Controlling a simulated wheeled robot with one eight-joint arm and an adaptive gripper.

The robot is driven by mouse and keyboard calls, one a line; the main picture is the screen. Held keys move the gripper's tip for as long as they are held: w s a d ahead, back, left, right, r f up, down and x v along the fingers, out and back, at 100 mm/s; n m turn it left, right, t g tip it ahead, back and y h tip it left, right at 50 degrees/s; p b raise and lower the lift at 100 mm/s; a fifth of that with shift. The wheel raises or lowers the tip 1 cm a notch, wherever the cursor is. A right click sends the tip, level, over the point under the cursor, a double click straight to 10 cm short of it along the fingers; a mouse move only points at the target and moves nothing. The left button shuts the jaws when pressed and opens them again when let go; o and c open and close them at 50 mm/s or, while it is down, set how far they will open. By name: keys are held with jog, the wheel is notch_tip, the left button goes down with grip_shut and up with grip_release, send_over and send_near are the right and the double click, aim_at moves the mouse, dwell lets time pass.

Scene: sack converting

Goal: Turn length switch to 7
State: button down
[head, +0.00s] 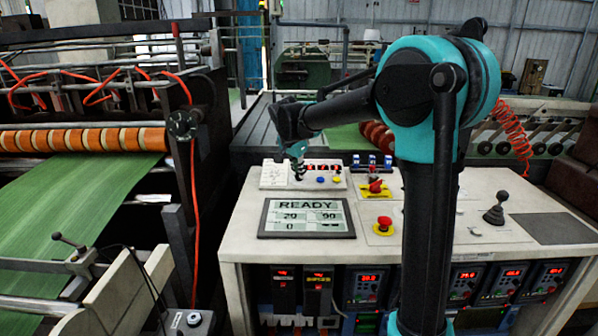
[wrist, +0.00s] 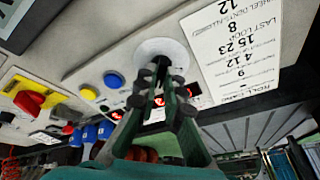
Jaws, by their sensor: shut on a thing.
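My gripper (head: 299,173) reaches down to the white raised panel (head: 273,186) at the back left of the console. In the wrist view its dark fingertips (wrist: 160,72) are closed in front of a round white plate (wrist: 172,48), where the length switch appears to be. The fingers are shut on the switch's knob, which they hide almost wholly. Its pointer and scale numbers cannot be read. Red digit displays (head: 322,168) sit on the panel, partly behind the fingers in the wrist view.
A blue button (wrist: 113,80) and a yellow button (wrist: 88,92) sit beside the plate. A printed card (wrist: 250,50) lies on its other side. A red emergency knob (head: 384,222), a READY screen (head: 307,218) and a black joystick (head: 495,212) stand on the console.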

jog(key=shift+m, duration=0.4)
jog(key=c, duration=1.6)
grip_release()
jog(key=shift+c, duration=0.2)
jog(key=v, duration=1.2)
jog(key=shift+a, duration=0.1)
